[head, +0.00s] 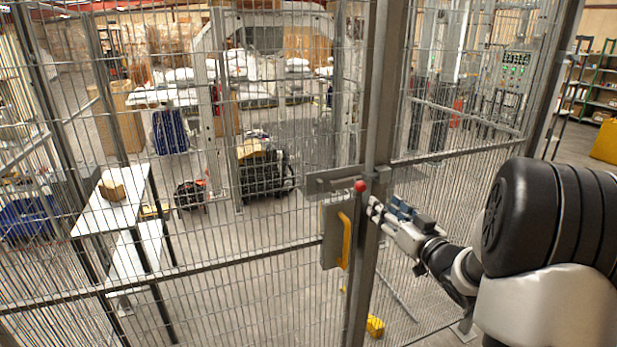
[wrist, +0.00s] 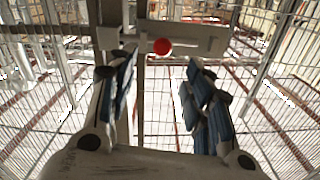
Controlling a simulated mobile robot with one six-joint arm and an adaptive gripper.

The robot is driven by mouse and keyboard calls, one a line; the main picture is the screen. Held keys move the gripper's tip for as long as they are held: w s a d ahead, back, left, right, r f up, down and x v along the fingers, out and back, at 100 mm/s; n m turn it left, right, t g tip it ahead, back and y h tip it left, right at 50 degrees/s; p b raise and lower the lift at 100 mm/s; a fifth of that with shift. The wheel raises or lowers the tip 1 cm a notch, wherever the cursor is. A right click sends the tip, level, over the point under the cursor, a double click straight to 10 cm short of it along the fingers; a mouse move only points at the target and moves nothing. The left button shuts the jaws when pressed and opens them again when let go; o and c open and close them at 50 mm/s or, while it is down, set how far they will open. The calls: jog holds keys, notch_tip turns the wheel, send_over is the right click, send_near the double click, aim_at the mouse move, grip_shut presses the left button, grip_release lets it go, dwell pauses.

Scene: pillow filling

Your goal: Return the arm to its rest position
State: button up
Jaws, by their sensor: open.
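My gripper (head: 376,208) is at the end of my arm, which reaches in from the right in the head view. It is close to the gate post and latch (head: 335,182) of a wire fence. A red knob (head: 360,186) on the latch lies just up and left of the fingertips. In the wrist view my gripper (wrist: 160,80) has its two blue-padded fingers spread apart with nothing between them. The red knob (wrist: 162,46) shows beyond the fingertips, near the top. Whether any finger touches the latch or post I cannot tell.
A yellow handle (head: 344,240) hangs on the gate below the latch. The wire mesh fence spans the view. Behind it stand a white table (head: 112,212) with a brown item and machinery with white sacks. Shelves (head: 601,85) stand at the far right.

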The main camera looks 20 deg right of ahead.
jog(key=s+a+r+g+h, duration=0.35)
jog(key=s+a+g, duration=0.25)
jog(key=a, duration=0.3)
jog(key=s+a+f+g+y, duration=0.1)
jog(key=s+a+f+g, duration=0.1)
jog(key=s+a, duration=0.3)
jog(key=s+a+f+n+g+y+b, duration=0.1)
jog(key=s+a+f+g, duration=0.2)
jog(key=s, duration=0.9)
jog(key=s+a+f+g+y, duration=0.1)
jog(key=s+a+f+g, duration=0.1)
jog(key=s+a, duration=0.7)
jog(key=shift+a+f, duration=0.2)
jog(key=shift+f, duration=0.3)
